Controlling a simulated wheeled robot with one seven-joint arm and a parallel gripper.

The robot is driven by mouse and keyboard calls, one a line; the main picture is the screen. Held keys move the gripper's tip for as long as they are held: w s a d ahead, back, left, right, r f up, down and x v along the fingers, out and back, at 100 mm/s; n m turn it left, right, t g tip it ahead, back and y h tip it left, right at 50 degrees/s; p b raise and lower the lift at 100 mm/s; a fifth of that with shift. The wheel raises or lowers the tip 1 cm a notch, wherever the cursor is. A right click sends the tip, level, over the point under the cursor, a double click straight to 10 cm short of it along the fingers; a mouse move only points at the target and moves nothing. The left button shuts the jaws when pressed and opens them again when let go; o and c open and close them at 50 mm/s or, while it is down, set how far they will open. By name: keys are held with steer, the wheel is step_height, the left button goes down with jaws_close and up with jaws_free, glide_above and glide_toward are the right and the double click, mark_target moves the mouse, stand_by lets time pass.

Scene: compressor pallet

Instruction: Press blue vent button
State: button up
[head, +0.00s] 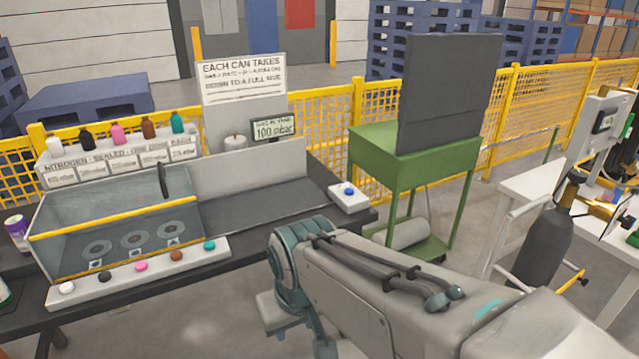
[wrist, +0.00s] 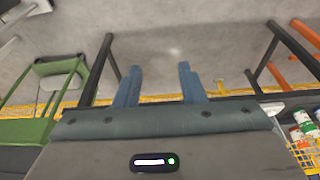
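The blue button (head: 349,191) sits on top of a small white box (head: 346,203) at the right end of the dark bench in the head view. Nothing touches or covers it. My gripper (wrist: 159,86) shows in the wrist view with two blue fingers well apart and nothing between them. It points at bare grey floor there, and the button is not in that view. In the head view my arm reaches in from the lower right, in front of the bench and to the lower left of the button; my fingers are not clearly seen.
A clear tank (head: 110,235) with a yellow rim stands on the bench, behind a white strip (head: 140,272) of coloured buttons. Several small bottles line a shelf behind. A small display (head: 273,129) reads about 100 mbar. A green cart (head: 415,165) stands right of the box.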

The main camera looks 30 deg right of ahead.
jaws_close()
stand_by(1.7)
